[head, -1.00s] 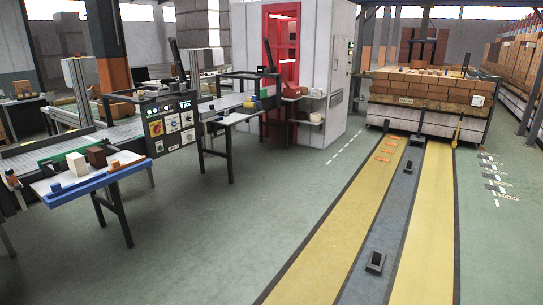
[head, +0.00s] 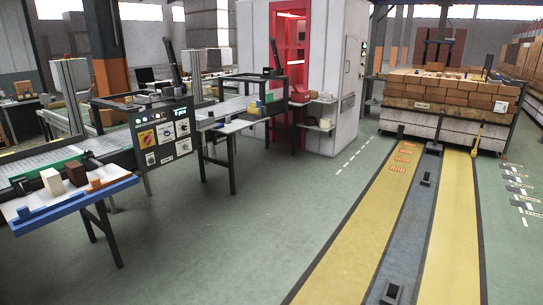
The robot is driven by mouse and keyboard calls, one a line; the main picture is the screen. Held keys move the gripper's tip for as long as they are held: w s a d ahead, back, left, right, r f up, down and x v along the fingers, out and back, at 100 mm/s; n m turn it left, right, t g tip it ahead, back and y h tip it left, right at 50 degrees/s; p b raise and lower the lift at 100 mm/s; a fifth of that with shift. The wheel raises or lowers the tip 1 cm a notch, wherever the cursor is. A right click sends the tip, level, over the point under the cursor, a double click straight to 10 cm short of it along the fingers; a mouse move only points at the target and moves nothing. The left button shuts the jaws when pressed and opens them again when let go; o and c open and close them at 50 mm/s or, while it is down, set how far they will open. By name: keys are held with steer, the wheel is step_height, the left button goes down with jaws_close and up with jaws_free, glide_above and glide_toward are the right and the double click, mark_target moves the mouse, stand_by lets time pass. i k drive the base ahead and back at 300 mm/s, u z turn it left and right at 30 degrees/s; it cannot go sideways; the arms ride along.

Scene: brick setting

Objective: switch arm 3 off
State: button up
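A dark control panel (head: 163,138) stands at the left, at the end of a conveyor line. It carries a red and yellow rotary switch (head: 146,138), several white square plates with dark knobs or switches, and a small lit display (head: 181,116). The labels are too small to read, so I cannot tell which control belongs to arm 3 or how it is set. My gripper is not in view.
A table with a blue front rail (head: 75,205) holds a white block (head: 52,181) and brown blocks, left of the panel. A second table (head: 228,127) stands right of it. Green floor (head: 240,230) in front is clear. A brick-loaded cart (head: 440,123) stands on the track behind.

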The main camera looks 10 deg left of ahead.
mark_target(147, 140)
steer(key=u, duration=0.1)
steer(key=i, duration=0.9)
steer(key=u, duration=0.4)
steer(key=i, duration=0.95)
steer(key=u, duration=0.75)
steer(key=i, duration=0.6)
steer(key=u, duration=1.05)
steer(key=i, duration=0.95)
steer(key=u, duration=0.55)
